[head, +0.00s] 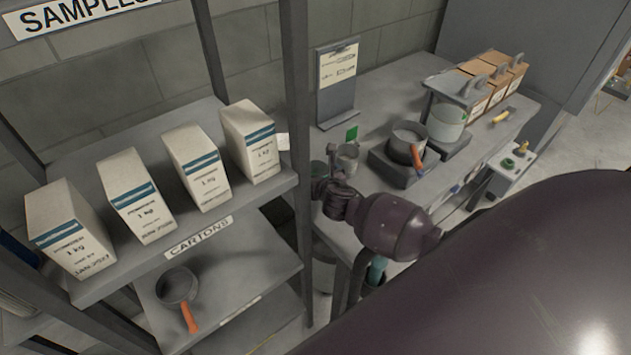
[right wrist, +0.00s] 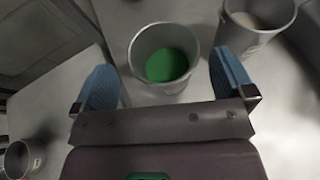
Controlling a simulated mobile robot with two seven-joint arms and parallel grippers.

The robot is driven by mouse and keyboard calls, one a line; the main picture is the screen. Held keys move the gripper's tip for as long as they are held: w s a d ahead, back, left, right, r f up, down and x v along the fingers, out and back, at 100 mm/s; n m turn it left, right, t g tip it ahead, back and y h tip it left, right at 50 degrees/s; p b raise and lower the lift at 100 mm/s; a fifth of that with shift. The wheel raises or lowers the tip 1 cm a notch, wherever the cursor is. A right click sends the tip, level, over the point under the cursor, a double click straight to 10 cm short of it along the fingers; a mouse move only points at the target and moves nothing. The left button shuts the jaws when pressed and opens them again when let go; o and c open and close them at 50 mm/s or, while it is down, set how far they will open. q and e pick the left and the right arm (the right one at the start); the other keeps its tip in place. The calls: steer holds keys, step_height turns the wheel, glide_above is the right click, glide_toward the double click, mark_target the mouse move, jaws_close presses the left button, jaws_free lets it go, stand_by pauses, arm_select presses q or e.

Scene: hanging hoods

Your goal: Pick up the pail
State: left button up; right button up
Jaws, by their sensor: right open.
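A grey metal pail-like container (right wrist: 163,88) with green inside stands upright in the right wrist view; I take it for the pail. It also shows in the head view (head: 318,168), small and partly hidden, on the grey bench. My right gripper (right wrist: 165,90) is open, its blue fingers apart on the left and right of the container's near side. I cannot tell whether they touch it. In the head view my right gripper (head: 325,187) is small and mostly hidden at the bench's left end. My left gripper is not in view.
A similar container (right wrist: 260,25) with pale contents stands close right, also in the head view (head: 347,158). A pan (head: 408,140) with an orange handle and cartons (head: 490,78) are further along the bench. A shelf upright (head: 297,120) stands left of my gripper.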

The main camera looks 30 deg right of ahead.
mark_target(312, 165)
steer(key=shift+x, duration=2.05)
steer(key=shift+d, duration=0.1)
steer(key=shift+c, duration=0.2)
steer(key=c, duration=0.9)
steer(key=shift+r, duration=0.15)
